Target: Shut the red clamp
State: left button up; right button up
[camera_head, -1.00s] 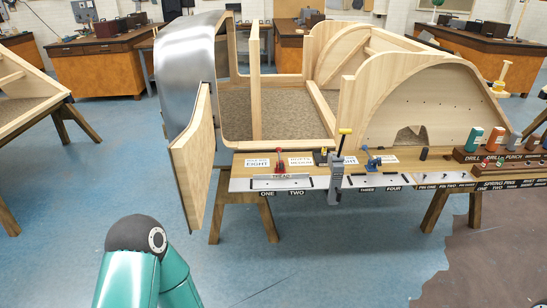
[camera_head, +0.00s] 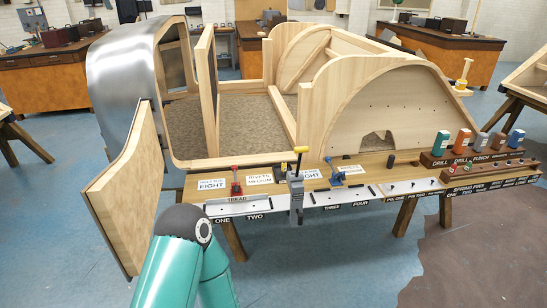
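The red clamp (camera_head: 236,182) stands on the wooden bench board, behind the plate marked ONE and TWO and beside a card reading EIGHT. It looks upright, but it is too small to tell how its handle is set. A blue clamp (camera_head: 336,172) stands further right on the same board. One teal arm of mine reaches in from the bottom, left of centre, short of the bench. No gripper fingers show in this view.
A grey tool with a yellow handle (camera_head: 296,190) stands upright at the board's front edge between the clamps. Colored containers (camera_head: 441,143) fill a rack at right. A wooden bodyframe (camera_head: 385,110) rises behind, and a wooden panel (camera_head: 122,200) juts out at left.

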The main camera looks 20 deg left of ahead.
aim_at(234, 168)
jog(key=u, duration=0.05)
jog(key=i, duration=1.1)
jog(key=u, duration=0.55)
